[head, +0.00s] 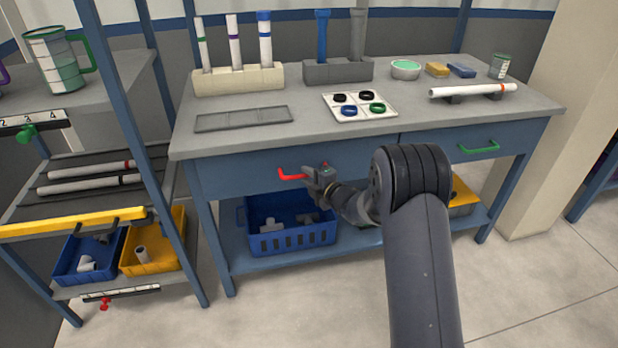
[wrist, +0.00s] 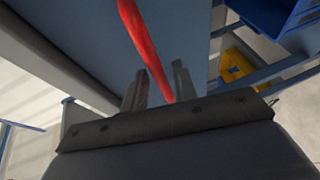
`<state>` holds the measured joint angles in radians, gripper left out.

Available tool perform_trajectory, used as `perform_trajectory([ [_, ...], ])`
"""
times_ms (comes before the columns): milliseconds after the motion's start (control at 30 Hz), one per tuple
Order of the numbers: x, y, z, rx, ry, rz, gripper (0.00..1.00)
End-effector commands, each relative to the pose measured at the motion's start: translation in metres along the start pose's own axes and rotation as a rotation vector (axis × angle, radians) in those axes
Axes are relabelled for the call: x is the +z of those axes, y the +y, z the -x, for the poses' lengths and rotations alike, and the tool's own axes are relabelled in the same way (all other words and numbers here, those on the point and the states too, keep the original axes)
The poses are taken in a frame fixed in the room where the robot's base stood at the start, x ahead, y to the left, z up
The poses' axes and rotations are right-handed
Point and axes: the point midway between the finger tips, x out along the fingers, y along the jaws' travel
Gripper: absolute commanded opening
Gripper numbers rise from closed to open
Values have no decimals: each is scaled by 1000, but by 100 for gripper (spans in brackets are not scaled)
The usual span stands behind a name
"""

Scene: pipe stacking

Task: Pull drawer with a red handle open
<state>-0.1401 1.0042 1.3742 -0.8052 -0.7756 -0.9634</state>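The red handle (head: 290,177) is on the left drawer (head: 235,174) under the workbench top. The drawer front looks flush with the bench, so it appears shut. My gripper (head: 311,180) is at the right end of the handle, partly hiding it. In the wrist view the red handle (wrist: 145,45) runs down between the two fingers of my gripper (wrist: 159,85). The fingers stand apart, with a visible gap on the left side of the handle. The handle lies closer to the right finger; I cannot tell whether it touches it.
A green handle (head: 479,147) is on the right drawer. A blue crate (head: 290,238) with pipe fittings stands on the shelf below the red handle. A rack with a yellow bar (head: 72,224) stands at left. The floor before the bench is clear.

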Motion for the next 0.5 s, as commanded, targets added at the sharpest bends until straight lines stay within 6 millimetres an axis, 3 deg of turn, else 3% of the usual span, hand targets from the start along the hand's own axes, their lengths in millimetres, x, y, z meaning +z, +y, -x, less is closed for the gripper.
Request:
perform_trajectory([
  [300, 0, 0, 0, 0, 0, 0, 1],
  [500, 0, 0, 0, 0, 0, 0, 0],
])
